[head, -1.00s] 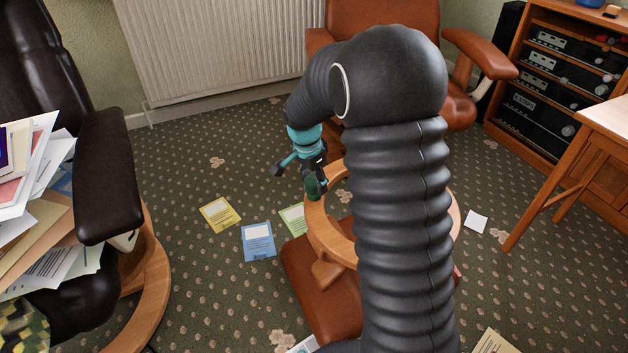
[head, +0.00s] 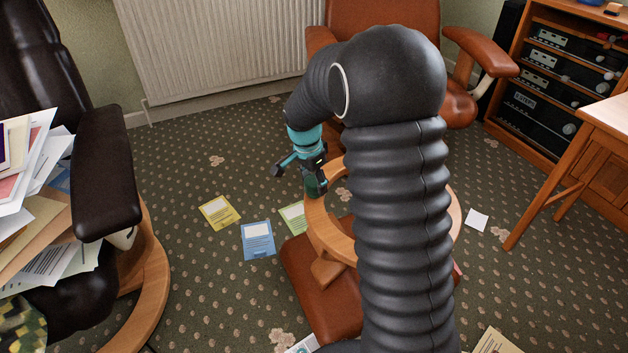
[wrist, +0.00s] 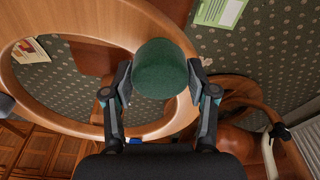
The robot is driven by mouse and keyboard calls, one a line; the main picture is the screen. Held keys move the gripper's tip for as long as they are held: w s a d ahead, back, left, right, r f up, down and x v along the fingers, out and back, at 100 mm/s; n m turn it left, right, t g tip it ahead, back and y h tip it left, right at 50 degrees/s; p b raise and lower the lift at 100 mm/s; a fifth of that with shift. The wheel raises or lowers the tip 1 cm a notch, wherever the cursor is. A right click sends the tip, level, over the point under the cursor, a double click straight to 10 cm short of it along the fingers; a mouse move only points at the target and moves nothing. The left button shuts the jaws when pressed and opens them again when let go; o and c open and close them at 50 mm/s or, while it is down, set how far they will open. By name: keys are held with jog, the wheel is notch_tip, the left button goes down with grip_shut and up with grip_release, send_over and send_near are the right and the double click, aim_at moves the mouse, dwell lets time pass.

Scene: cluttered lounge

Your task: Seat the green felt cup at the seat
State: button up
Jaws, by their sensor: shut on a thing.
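The green felt cup (wrist: 163,70) is between the two fingers of my gripper (wrist: 160,79) in the wrist view, with both pads against its sides. In the head view my gripper (head: 314,180) holds the small dark green cup at the left rim of a round wooden ring (head: 330,230). The ring tops a brown leather footstool (head: 318,290) that looks overturned. In the wrist view the cup overlaps the ring's band; I cannot tell whether it touches the wood. My arm hides much of the ring. No marked seat can be made out.
Yellow (head: 219,212), blue (head: 258,240) and green (head: 293,218) floppy disks lie on the carpet left of the ring. A dark armchair (head: 108,175) heaped with papers stands at left. A brown armchair (head: 385,30) is behind, and a wooden desk (head: 590,140) at right.

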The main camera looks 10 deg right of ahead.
aim_at(309, 184)
jog(key=shift+f+b, duration=0.7)
jog(key=shift+f, duration=0.35)
jog(key=o, duration=0.9)
jog(key=shift+o, duration=0.2)
jog(key=shift+r, duration=0.2)
jog(key=r, duration=0.4)
jog(key=a+r, duration=0.1)
jog(key=r, duration=0.6)
jog(key=shift+s+a+r, duration=0.3)
jog(key=shift+s, duration=0.1)
